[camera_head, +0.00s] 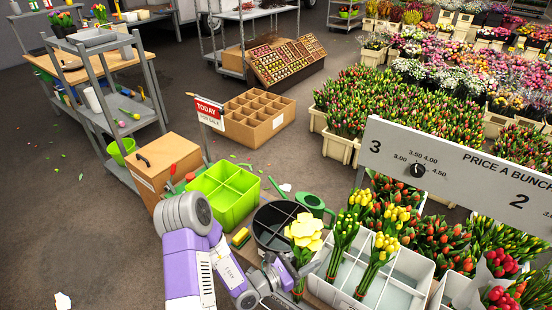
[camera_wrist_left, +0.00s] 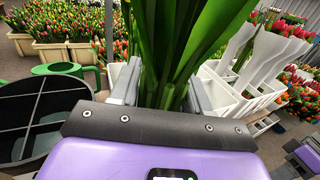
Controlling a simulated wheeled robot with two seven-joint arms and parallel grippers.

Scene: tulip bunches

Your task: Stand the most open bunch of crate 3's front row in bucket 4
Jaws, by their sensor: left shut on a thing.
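My left gripper (camera_head: 285,279) is shut on a bunch of wide-open yellow tulips (camera_head: 304,231). The bunch is upright, between the black divided bucket (camera_head: 262,243) and the white crate (camera_head: 408,262). In the left wrist view its green stems (camera_wrist_left: 172,60) pass between the fingers (camera_wrist_left: 160,92); the blooms are out of frame. The crate holds two more yellow bunches, a tighter one (camera_head: 343,238) and one farther right (camera_head: 379,257). The black bucket also shows in the left wrist view (camera_wrist_left: 52,96); its visible compartments look empty. I can read no bucket number.
A green divided bin (camera_head: 222,196) and a green watering can (camera_head: 314,204) stand near the black bucket. A yellow sponge (camera_head: 240,237) lies left of it. The price board (camera_head: 460,165) hangs over the crates at right. Open floor lies beyond the bin.

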